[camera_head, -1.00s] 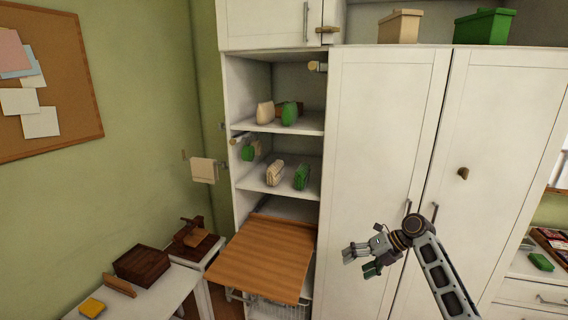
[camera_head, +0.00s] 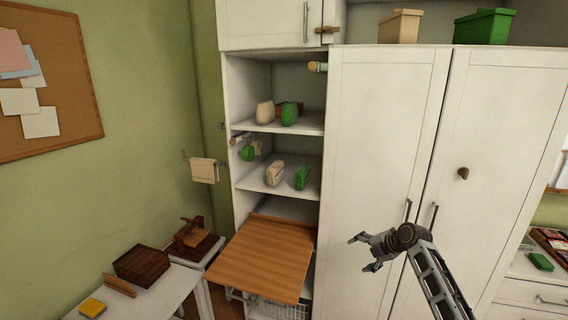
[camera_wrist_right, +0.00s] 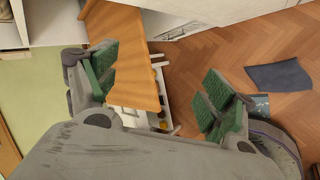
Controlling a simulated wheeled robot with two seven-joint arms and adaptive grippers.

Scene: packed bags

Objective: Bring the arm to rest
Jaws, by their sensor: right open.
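My right gripper (camera_head: 360,254) is open and empty. It hangs in the air in front of the tall white cabinet doors (camera_head: 385,150), right of the wooden pull-out board (camera_head: 262,258). In the right wrist view the fingers (camera_wrist_right: 160,90) with green pads stand wide apart, with the board and floor behind and nothing between them held. My left gripper is not in view.
Cream and green bags stand on the open shelves, among them a green bag (camera_head: 301,177) and a cream bag (camera_head: 274,173). A low table (camera_head: 150,300) with a dark box (camera_head: 141,264) is at lower left. A wire basket (camera_head: 275,308) is under the board.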

